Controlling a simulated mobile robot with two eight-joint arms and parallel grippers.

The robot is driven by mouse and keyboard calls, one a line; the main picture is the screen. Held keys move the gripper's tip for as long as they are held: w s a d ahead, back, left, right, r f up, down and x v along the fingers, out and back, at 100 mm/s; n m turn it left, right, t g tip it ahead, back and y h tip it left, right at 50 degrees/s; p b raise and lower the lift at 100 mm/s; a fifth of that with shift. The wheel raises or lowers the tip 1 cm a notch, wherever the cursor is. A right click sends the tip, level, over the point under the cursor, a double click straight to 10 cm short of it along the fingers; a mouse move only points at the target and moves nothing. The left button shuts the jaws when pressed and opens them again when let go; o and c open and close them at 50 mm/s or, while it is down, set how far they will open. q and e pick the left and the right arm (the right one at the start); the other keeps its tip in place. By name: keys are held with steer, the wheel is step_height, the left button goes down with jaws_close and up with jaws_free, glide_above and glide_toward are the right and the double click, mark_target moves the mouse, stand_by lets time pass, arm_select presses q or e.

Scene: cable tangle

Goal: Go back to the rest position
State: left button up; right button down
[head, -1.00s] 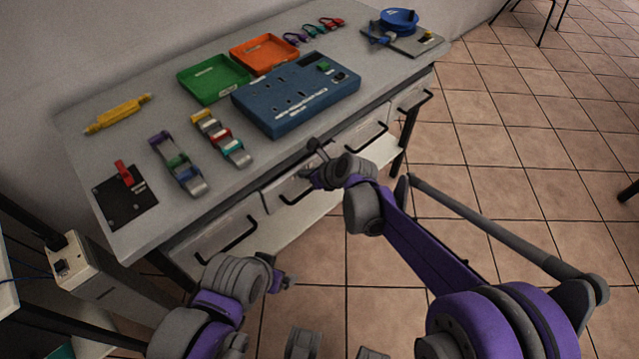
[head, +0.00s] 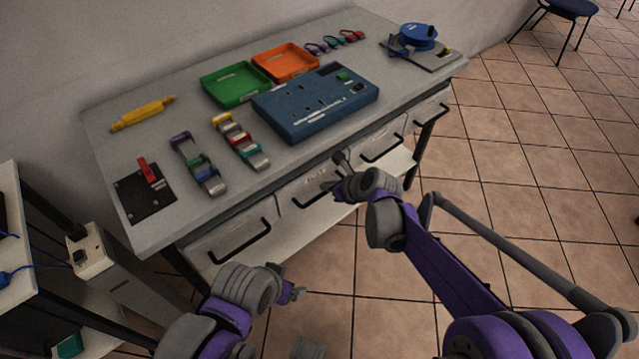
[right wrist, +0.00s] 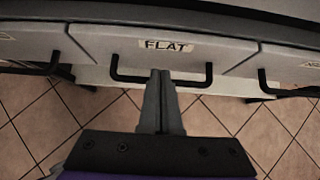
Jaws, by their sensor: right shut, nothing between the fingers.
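My right gripper (head: 335,172) is in front of the workbench (head: 250,172), near its drawer fronts and below the top's front edge. In the right wrist view, its fingers (right wrist: 161,85) are shut together with nothing between them, in front of a drawer labelled FLAT (right wrist: 95,45) with a black handle (right wrist: 127,78). I cannot tell whether the fingertips touch the handle. My left gripper (head: 293,293) is low in front of the bench, over the floor; it is too small to tell whether it is open.
On the bench are a blue panel (head: 300,112), a green tray (head: 222,97), an orange tray (head: 300,76), cable racks (head: 192,160), a black plate with a red lever (head: 147,170) and a blue reel (head: 419,32). Free tiled floor (head: 530,200) lies right. A side shelf (head: 22,205) stands left.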

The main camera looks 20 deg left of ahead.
steer(key=p+v, duration=0.2)
steer(key=v, duration=0.9)
steer(key=s+d+n+h, duration=0.2)
steer(key=s+d+n, duration=0.3)
steer(key=d, duration=0.2)
steer(key=s+d+n+h, duration=0.1)
steer(key=s+d+n, duration=0.4)
steer(key=d, duration=0.3)
steer(key=s+d+f+n+h, duration=0.3)
steer(key=s+d+n+h, duration=0.2)
steer(key=s+d+n, duration=0.85)
arm_select(q)
step_height(320, 180, up, 20)
steer(key=w+p, duration=0.1)
steer(key=p, duration=1.4)
steer(key=shift+w+f+t, duration=0.25)
steer(key=shift+w+t, duration=0.15)
arm_select(e)
step_height(320, 180, up, 16)
steer(key=shift+w+d+t, duration=0.3)
steer(key=shift+d+t, duration=0.05)
steer(key=shift+t, duration=0.05)
arm_select(q)
steer(key=shift+s+d, duration=0.1)
arm_select(e)
steer(key=shift+r+n, duration=0.15)
steer(key=shift+n, duration=0.1)
